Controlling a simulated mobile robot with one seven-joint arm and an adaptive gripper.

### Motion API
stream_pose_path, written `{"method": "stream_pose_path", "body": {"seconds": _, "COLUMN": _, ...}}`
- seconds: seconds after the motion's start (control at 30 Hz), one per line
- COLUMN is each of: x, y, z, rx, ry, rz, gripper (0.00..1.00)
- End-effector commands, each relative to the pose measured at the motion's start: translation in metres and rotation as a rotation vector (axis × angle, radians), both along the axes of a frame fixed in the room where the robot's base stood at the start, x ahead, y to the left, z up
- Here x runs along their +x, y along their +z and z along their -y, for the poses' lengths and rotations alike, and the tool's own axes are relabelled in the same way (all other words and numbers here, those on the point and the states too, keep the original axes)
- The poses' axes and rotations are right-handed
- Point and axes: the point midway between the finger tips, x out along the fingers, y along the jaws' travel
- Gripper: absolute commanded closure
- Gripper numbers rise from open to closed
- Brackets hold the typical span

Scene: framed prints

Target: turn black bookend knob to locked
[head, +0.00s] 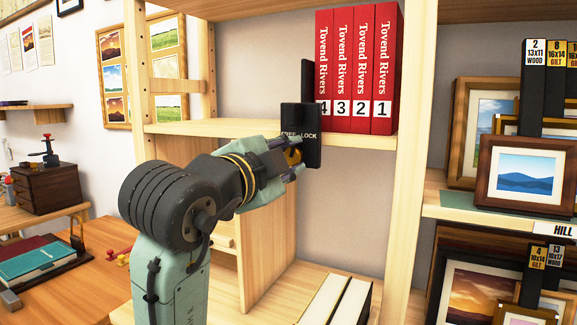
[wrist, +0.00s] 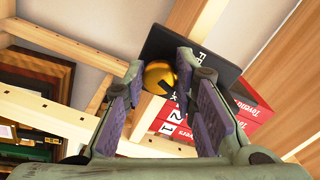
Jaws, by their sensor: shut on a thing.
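The black bookend (head: 313,150) stands at the left end of the red books on the shelf, with its front plate hanging over the shelf edge. It bears the words FREE on the left and LOCK on the right. Its round gold knob (wrist: 158,77) has a dark mark and sits between my fingers in the wrist view. My gripper (head: 290,159) reaches the plate from the left and is shut on the knob. In the head view my fingers hide most of the knob, and I cannot tell which word its mark points to.
Several red books (head: 358,70) labelled Tovend Rivers stand on the shelf (head: 240,128), right of the bookend. A wooden upright (head: 408,150) rises to their right, with framed prints (head: 527,174) beyond it. The shelf left of the bookend is clear.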

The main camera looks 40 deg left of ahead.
Motion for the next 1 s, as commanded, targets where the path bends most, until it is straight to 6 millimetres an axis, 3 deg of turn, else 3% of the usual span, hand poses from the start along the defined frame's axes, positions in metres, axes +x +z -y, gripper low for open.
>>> {"method": "stream_pose_path", "body": {"seconds": 0.5, "x": -0.0001, "y": -0.0002, "z": 0.0001, "rx": 0.363, "ry": -0.001, "rz": -0.087, "gripper": 1.0}}
{"method": "stream_pose_path", "body": {"seconds": 1.0, "x": 0.0, "y": 0.0008, "z": 0.0003, "rx": 0.449, "ry": -0.001, "rz": -0.108, "gripper": 1.0}}
